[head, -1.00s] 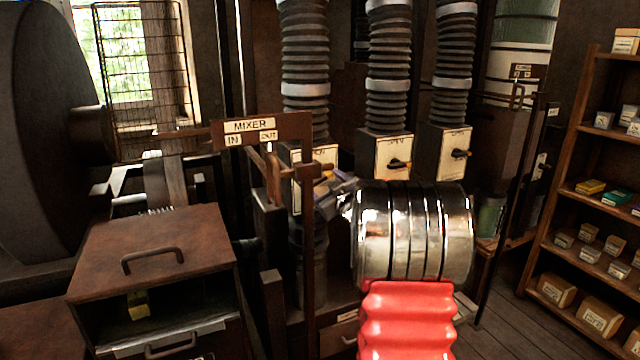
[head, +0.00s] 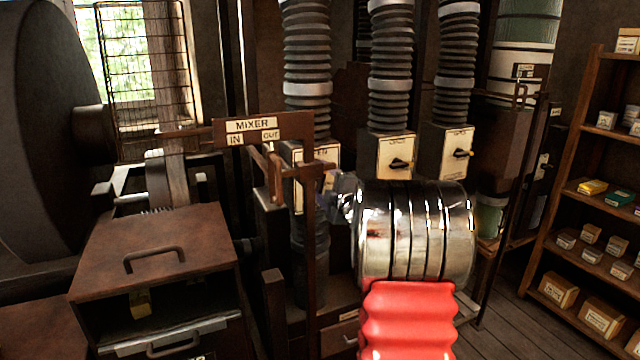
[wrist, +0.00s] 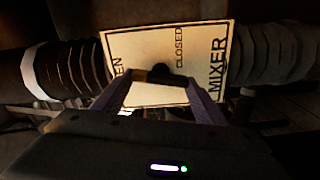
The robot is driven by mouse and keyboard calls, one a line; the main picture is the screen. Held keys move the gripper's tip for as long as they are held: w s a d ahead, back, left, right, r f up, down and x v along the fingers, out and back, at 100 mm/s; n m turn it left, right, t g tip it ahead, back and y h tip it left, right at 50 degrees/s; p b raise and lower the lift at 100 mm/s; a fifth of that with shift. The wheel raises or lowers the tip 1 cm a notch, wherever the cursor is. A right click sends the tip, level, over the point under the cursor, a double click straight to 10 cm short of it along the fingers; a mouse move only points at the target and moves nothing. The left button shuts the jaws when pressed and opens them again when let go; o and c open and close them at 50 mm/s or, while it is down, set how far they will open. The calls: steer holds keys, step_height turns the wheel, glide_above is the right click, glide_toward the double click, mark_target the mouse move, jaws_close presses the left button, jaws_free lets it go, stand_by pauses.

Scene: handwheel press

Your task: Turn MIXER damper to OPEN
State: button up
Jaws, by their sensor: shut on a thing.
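The MIXER damper's pale plate (wrist: 150,45) fills the middle of the wrist view, with CLOSED and MIXER printed on it and a partly cut-off label ending in EN at the left. Its dark lever (wrist: 160,74) lies across the picture between my fingertips, with its left end towards the EN label. My gripper (wrist: 161,80) is shut on this lever. In the head view the damper box (head: 327,153) stands below a ribbed duct, partly behind a brown post. My gripper (head: 338,188) is beside it, and the lever is hidden there.
The brown MIXER IN/OUT sign frame (head: 262,128) stands close left of my gripper. Two similar damper boxes (head: 392,148) (head: 446,150) with levers stand to the right. A rusty cabinet (head: 150,238) is at front left, and a shelf (head: 590,205) at far right.

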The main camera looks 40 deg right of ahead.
steer(key=shift+w+a+f+n, duration=0.1)
steer(key=shift+n, duration=0.6)
steer(key=shift+a+f+n, duration=0.1)
steer(key=shift+n, duration=0.6)
steer(key=o, duration=1)
steer(key=shift+d, duration=0.1)
steer(key=shift+o, duration=0.3)
steer(key=shift+s, duration=0.2)
steer(key=v, duration=1.3)
steer(key=shift+s, duration=0.25)
